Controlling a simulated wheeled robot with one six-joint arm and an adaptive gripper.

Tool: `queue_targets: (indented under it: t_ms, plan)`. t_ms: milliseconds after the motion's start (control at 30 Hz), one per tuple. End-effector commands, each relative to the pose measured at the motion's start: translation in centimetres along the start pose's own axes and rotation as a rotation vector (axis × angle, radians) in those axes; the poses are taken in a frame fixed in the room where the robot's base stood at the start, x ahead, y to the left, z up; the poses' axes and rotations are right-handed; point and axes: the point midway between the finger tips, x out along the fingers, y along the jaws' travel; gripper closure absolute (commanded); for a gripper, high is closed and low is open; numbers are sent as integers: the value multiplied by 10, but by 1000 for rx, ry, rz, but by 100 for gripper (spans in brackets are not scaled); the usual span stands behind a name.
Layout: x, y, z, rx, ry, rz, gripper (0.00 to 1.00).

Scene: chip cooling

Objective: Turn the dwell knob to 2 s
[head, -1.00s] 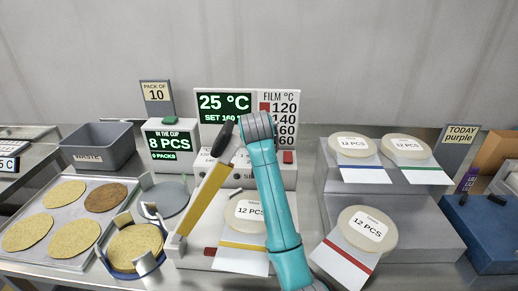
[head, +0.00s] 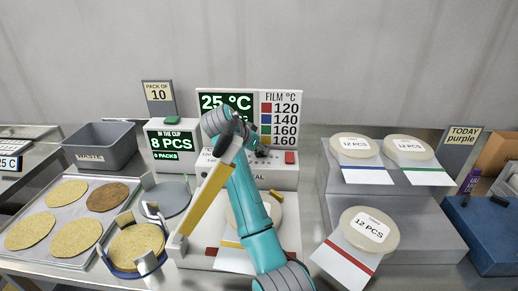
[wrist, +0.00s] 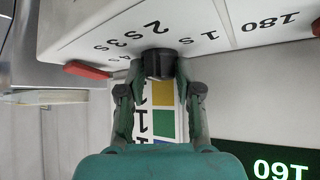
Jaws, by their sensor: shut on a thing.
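The dwell knob (wrist: 159,62) is a small black knob on the white sealer panel (wrist: 100,38). In the wrist view, which sees the panel upside down, the labels 1 s, 2 s, 3 s and 4 are spread around it. The 2 s mark is closest to straight above the knob in that picture. My gripper (wrist: 160,70) is shut on the knob, one finger on each side. I cannot make out a pointer on the knob. In the head view my gripper (head: 260,151) is small and dark at the sealer front (head: 284,177), partly behind my arm.
The sealer's yellow lever (head: 205,200) with a black grip stands raised just left of my arm. A red button (head: 290,157) is right of my gripper. The display (head: 226,103) and film chart rise behind.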

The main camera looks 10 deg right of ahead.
Motion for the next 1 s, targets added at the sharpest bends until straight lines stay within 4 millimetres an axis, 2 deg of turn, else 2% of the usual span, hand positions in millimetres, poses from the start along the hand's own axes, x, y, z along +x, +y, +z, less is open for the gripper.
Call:
queue_targets:
  t_ms: [400,433,500,533,867,1000]
  plan:
    - [1,0,1,5,-1,7,100]
    - [1,0,1,5,-1,7,64]
    - [1,0,1,5,-1,7,46]
    - [0,0,1,5,-1,7,41]
    - [-1,0,-1,6,0,6,41]
    - [-11,-1,-11,7,2,4,41]
